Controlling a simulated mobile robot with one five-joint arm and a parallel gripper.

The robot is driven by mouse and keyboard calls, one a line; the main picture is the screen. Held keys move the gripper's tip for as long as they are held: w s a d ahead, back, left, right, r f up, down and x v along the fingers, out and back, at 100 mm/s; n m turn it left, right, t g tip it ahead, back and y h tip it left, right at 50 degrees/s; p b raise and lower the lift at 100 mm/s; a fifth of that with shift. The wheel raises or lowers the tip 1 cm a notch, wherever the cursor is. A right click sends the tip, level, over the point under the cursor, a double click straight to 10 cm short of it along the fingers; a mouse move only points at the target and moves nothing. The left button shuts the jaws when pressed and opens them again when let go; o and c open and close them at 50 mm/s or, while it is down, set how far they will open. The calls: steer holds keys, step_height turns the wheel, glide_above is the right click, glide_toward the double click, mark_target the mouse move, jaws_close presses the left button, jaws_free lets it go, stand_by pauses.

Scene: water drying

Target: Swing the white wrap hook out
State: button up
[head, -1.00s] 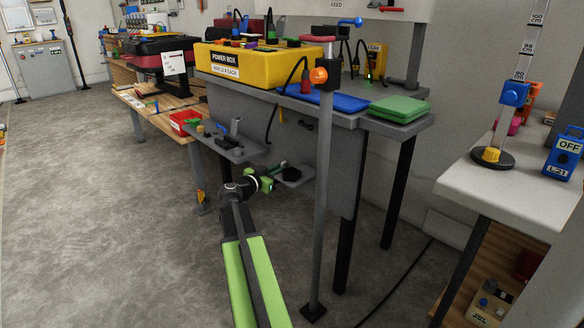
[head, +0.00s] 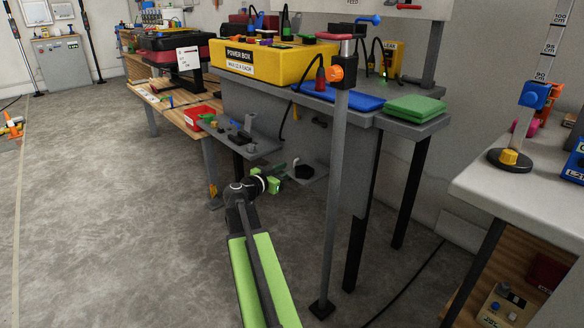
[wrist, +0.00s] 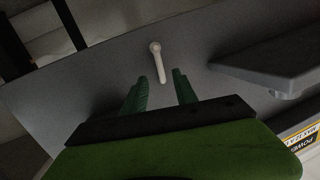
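The white wrap hook (wrist: 157,58) shows in the wrist view, on a grey panel (wrist: 105,72). It has a round knob at its upper end and a short arm pointing down in the picture, tilted slightly right. My gripper (wrist: 160,77) is open, with dark green ribbed fingers. The hook's lower end appears between the fingertips in the picture, but I cannot tell how far beyond them it is.
A grey post (head: 334,200) stands close on the right. The yellow power box (head: 262,62) sits on the bench above. Open floor (head: 110,220) lies to the left.

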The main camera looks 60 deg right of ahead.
steer(key=a+r+p, duration=0.1)
steer(key=a, duration=1.3)
steer(key=shift+w+r, duration=0.3)
steer(key=shift+a, duration=0.1)
